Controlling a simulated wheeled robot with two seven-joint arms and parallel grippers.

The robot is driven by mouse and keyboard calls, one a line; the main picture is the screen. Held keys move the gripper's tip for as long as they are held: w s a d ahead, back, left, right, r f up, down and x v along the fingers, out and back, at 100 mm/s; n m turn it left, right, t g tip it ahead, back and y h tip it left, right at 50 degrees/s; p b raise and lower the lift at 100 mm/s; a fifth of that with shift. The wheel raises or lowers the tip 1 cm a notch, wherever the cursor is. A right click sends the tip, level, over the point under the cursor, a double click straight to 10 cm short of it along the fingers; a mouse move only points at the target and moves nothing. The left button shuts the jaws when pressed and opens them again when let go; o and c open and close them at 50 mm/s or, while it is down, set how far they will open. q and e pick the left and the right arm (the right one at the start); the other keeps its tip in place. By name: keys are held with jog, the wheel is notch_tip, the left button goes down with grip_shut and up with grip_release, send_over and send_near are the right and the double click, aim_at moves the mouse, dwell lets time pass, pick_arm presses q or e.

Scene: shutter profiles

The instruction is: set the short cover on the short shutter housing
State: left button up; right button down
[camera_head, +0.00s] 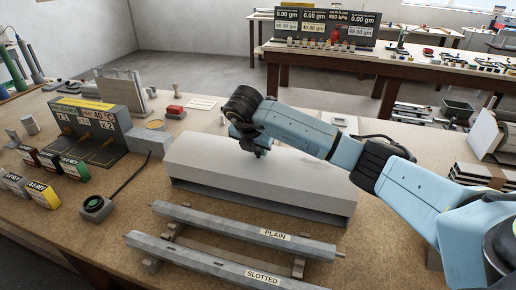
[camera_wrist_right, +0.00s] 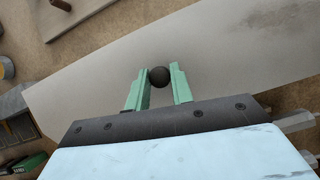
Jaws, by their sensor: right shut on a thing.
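The short cover (camera_head: 270,178) is a long pale grey box-like lid in the middle of the bench; it also fills much of the right wrist view (camera_wrist_right: 100,80). The short shutter housing (camera_head: 250,208) shows as a darker grey strip along the cover's lower front edge; the rest of it is hidden under the cover. I cannot tell whether the cover is fully seated or slightly above it. My right gripper (camera_head: 260,152) is over the cover's top, its green fingers (camera_wrist_right: 158,92) shut on the cover's round black knob (camera_wrist_right: 160,76). My left gripper is out of view.
Two grey bars lie in front, labelled PLAIN (camera_head: 230,229) and SLOTTED (camera_head: 215,267). A grey box with yellow hooks (camera_head: 90,130) and small coloured boxes (camera_head: 73,168) stand left. A black round device (camera_head: 96,207) with a cable lies near the cover's left end.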

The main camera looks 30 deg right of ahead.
jog(key=shift+s+a+f, duration=0.15)
jog(key=shift+f, duration=0.25)
jog(key=c, duration=1.5)
grip_release()
jog(key=o, duration=0.4)
jog(key=shift+c, duration=0.2)
jog(key=shift+r, duration=0.15)
jog(key=shift+r, duration=0.3)
jog(key=p+v, duration=0.1)
jog(key=v, duration=1.1)
jog(key=shift+a+r, duration=0.25)
